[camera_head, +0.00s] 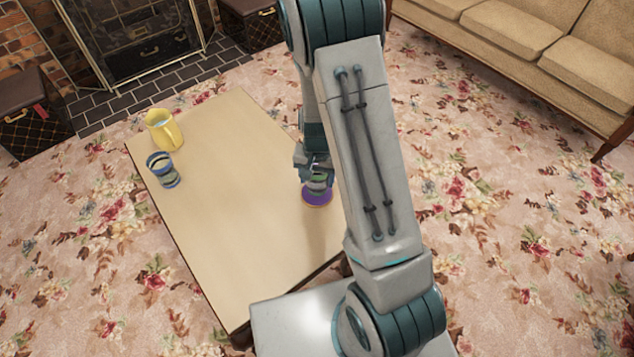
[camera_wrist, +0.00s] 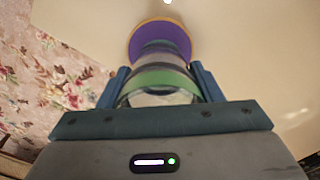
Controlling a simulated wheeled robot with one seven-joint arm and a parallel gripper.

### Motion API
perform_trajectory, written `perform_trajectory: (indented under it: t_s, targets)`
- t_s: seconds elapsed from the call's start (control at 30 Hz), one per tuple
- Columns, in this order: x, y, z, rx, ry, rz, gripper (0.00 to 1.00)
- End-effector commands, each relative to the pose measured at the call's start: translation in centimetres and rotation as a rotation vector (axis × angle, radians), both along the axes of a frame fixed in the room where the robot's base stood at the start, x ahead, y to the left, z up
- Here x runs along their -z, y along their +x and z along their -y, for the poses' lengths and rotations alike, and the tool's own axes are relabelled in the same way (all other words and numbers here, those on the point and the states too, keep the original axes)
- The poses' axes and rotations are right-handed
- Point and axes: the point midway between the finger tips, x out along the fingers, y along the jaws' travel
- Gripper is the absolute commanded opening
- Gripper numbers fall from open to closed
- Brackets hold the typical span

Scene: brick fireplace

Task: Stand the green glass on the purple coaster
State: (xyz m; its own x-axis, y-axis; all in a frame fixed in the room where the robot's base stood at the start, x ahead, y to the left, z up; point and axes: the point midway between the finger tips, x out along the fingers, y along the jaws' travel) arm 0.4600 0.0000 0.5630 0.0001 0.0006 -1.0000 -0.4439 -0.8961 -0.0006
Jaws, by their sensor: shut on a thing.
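The green glass (camera_wrist: 163,79) is between the two fingers of my gripper (camera_wrist: 161,84) in the wrist view, with a green band, darker bands and a clear rim. In the head view the glass (camera_head: 318,183) shows partly below my gripper (camera_head: 316,168), which is shut on it. The purple coaster (camera_wrist: 140,42), with an orange edge, lies on the table directly beyond the glass's base. It also shows under the glass in the head view (camera_head: 317,199). The glass looks upright over the coaster; I cannot tell whether its base touches it.
The middle of the table is clear. A sofa (camera_head: 530,50) is at the upper right, and a fireplace (camera_head: 130,40) is at the upper left.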

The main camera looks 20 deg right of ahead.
Motion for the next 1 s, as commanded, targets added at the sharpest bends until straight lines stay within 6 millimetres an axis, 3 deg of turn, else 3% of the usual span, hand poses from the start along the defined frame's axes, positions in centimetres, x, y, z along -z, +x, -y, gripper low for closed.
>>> perform_trajectory:
  t_s: [0.1,0.5,0.53,0.6,1.0]
  targets:
    - [2.0,0.0,0.1,0.002,0.0,-0.001,0.32]
    - [2.5,0.0,0.0,0.001,0.0,0.001,0.32]
    - [2.4,0.0,0.0,0.001,0.0,0.001,0.65]
    - [2.3,0.0,0.0,0.001,0.0,0.001,0.81]
    - [1.4,0.0,0.0,0.001,0.0,0.002,0.81]
